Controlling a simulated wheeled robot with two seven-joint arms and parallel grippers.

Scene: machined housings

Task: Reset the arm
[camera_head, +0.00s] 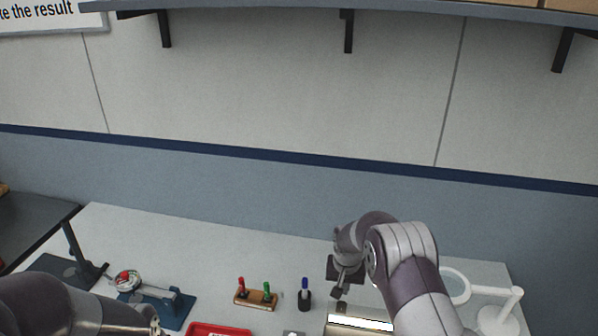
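My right arm comes in from the lower right and bends over the table. My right gripper (340,279) points down over the table, right of the blue marker. Its fingers are dark and small here, so I cannot tell whether they are open or hold anything. My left arm lies across the lower left corner. Its gripper does not show in the frame.
The grey table (200,245) holds a dial gauge (127,281), a blue fixture (170,307), a wooden marker stand (255,299), a blue marker (305,288), a red tray (220,330), a metallic piece (358,321) and a white ring stand (500,315). A shelf (380,7) hangs above.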

